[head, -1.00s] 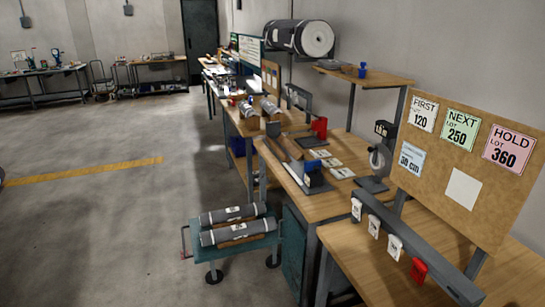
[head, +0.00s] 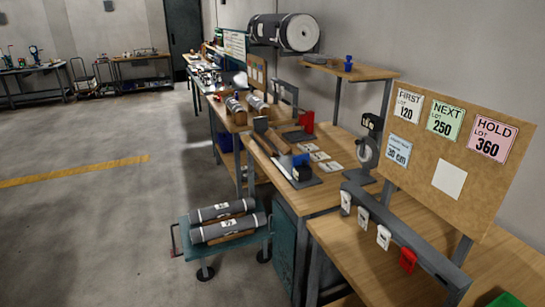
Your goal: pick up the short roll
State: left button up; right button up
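Two short grey rolls, a left one (head: 234,105) and a right one (head: 257,104), lie on the wooden bench in the middle distance. Two longer grey rolls with white labels, a rear one (head: 221,211) and a front one (head: 228,228), lie side by side on a low teal cart (head: 190,246). A large dark roll (head: 285,32) with a pale end sits high on the wall. I cannot tell from labels which roll is the short one. Neither of my grippers is in view.
A nearer workbench (head: 330,195) carries tools and white cards. A board (head: 450,150) with FIRST, NEXT and HOLD cards stands at right. A front bench (head: 400,290) has a rail with hanging tags. The grey floor (head: 90,230) at left is clear.

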aim_at(219, 210)
jog(key=i+j+u, duration=0.1)
jog(key=i, duration=0.3)
jog(key=i+j+u, duration=0.15)
jog(key=i, duration=0.25)
jog(key=i+j+u, duration=0.1)
jog(key=i, duration=0.35)
jog(key=j, duration=0.1)
